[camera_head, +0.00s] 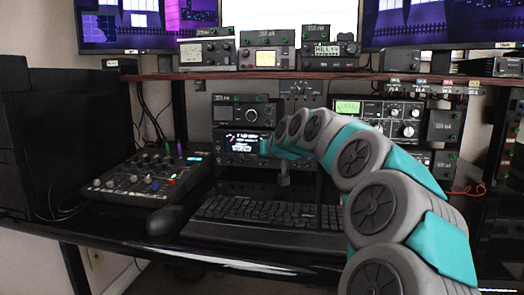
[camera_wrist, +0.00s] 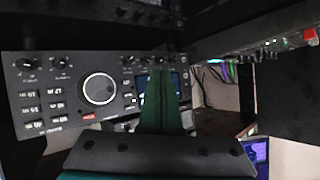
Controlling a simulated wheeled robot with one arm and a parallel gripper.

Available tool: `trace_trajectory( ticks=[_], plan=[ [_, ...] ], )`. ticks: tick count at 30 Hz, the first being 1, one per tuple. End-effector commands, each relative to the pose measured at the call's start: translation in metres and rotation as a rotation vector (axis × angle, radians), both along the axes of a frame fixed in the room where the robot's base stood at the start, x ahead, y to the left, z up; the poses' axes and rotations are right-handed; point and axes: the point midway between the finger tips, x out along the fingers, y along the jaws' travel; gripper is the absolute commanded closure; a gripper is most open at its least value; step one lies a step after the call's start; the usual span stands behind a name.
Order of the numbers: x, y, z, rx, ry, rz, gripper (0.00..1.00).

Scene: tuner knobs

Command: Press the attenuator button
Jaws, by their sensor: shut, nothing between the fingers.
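The radio (camera_head: 228,144) with a lit screen sits in the middle of the desk rack in the head view. In the wrist view its dark front panel (camera_wrist: 45,75) appears upside down, with a large round dial (camera_wrist: 99,89), several square buttons (camera_wrist: 58,105) and small knobs. The labels are too small to read, so I cannot tell which button is the attenuator. My gripper (camera_wrist: 161,78) is shut and empty, its green fingers pointing at the panel and covering part of the screen (camera_wrist: 146,85). In the head view my gripper (camera_head: 266,147) is small beside the radio's screen. I cannot tell whether it touches the panel.
A keyboard (camera_head: 265,212) lies below the radio, with a mouse (camera_head: 165,220) and a mixer (camera_head: 148,177) to its left. A smaller unit (camera_head: 230,113) sits above the radio, beneath a shelf (camera_head: 270,75) bearing several devices. More radio gear (camera_head: 390,122) stands at the right.

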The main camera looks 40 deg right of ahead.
Motion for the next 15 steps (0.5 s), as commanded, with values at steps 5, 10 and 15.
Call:
trace_trajectory(
  ticks=[5,10,15],
  plan=[
    [0.0,0.0,0.0,0.0,0.0,0.0,1.0],
    [0.006,-0.006,0.002,0.001,-0.001,0.0,1.0],
    [0.019,-0.02,0.002,0.001,0.002,0.001,1.0]
  ],
)
